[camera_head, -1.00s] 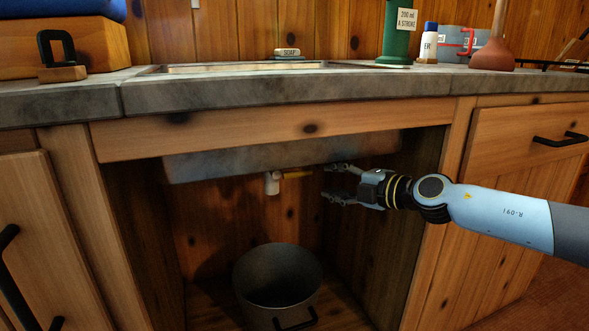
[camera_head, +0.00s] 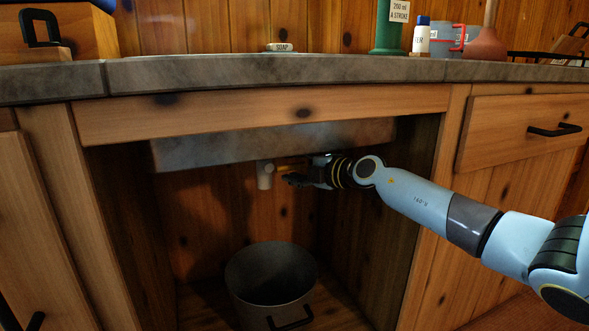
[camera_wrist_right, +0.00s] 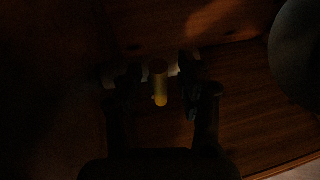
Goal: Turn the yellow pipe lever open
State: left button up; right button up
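The yellow pipe lever (camera_head: 287,167) sticks out to the right from a pale pipe (camera_head: 265,176) under the sink basin. My right gripper (camera_head: 298,173) is in the open cabinet at the lever's free end. In the right wrist view the lever (camera_wrist_right: 160,84) points towards the camera and lies between the two dark fingers of the gripper (camera_wrist_right: 158,82). Gaps show on both sides of the lever, so the fingers are open around it. The wrist view is very dark, and contact cannot be told. My left gripper is not in view.
A grey metal pot (camera_head: 272,283) stands on the cabinet floor below the pipe. The sink basin (camera_head: 235,145) hangs just above the lever. The stone counter (camera_head: 300,72) and the right cabinet wall (camera_head: 385,225) bound the space.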

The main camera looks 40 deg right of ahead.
grip_shut()
